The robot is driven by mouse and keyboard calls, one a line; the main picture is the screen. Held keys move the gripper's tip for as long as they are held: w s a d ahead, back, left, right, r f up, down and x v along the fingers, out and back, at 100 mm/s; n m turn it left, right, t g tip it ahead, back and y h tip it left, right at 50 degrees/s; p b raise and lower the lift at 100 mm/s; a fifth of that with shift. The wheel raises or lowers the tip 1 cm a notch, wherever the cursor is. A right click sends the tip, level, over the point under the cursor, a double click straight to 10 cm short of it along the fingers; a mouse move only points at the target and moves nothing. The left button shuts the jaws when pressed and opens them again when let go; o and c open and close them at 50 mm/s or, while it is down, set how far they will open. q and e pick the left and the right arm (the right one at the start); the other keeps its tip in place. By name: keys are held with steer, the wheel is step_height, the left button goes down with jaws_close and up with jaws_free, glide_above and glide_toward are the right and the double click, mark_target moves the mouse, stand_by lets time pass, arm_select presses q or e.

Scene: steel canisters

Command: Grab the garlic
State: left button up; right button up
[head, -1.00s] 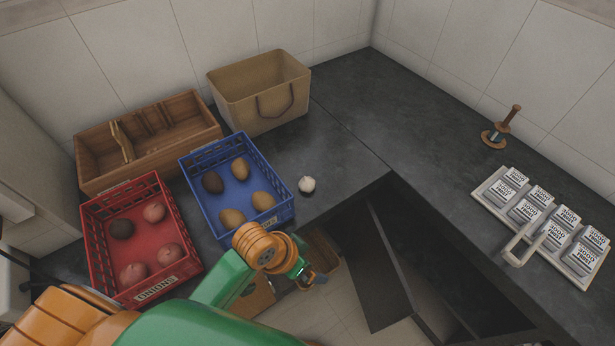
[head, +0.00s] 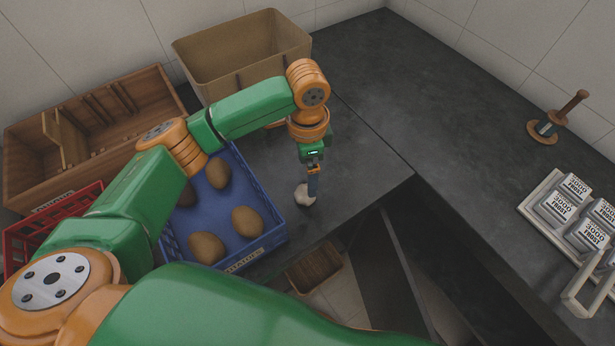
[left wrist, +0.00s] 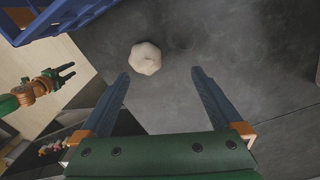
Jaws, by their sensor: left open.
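The garlic (head: 303,196) is a small whitish bulb on the dark counter, just right of the blue crate. In the left wrist view the garlic (left wrist: 146,58) lies just beyond the fingertips, nearer the left finger than the right. My left gripper (head: 313,187) points down beside the garlic, and its finger partly covers the bulb in the head view. In the left wrist view my left gripper (left wrist: 161,75) is open, with nothing between its fingers. My right gripper (left wrist: 65,75) shows small at the left of the left wrist view, its fingers apart and empty; it is outside the head view.
The blue crate (head: 262,252) with brown potatoes stands close left of the garlic. A red crate (head: 50,218), a wooden box (head: 95,125) and a tan basket (head: 245,55) stand around it. A canister tray (head: 535,205) is at right. The counter's front edge is close below the garlic.

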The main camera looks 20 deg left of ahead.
mark_target(305, 191)
arm_select(q)
steer(key=s, duration=0.1)
steer(key=s+f, duration=0.1)
steer(key=s, duration=0.1)
steer(key=shift+d+f+p, duration=0.25)
steer(key=shift+f+p, duration=0.1)
steer(key=shift+f, duration=0.05)
steer(key=shift+s+f, duration=0.3)
steer(key=shift+f, duration=0.5)
steer(key=shift+w+f, duration=0.45)
steer(key=shift+f, duration=0.35)
steer(key=shift+w+a+f, duration=0.1)
steer(key=shift+w, duration=0.1)
steer(key=shift+c, duration=0.7)
steer(key=shift+s+r, duration=0.2)
steer(key=c, duration=1.1)
steer(key=shift+w, duration=0.1)
steer(key=shift+c, duration=1)
arm_select(e)
steer(key=shift+s+d+r, duration=0.15)
steer(key=shift+s+r, duration=0.1)
steer(key=shift+s, duration=0.35)
steer(key=shift+s+d+r, duration=0.15)
steer(key=shift+s+r, duration=0.1)
steer(key=shift+s, duration=0.35)
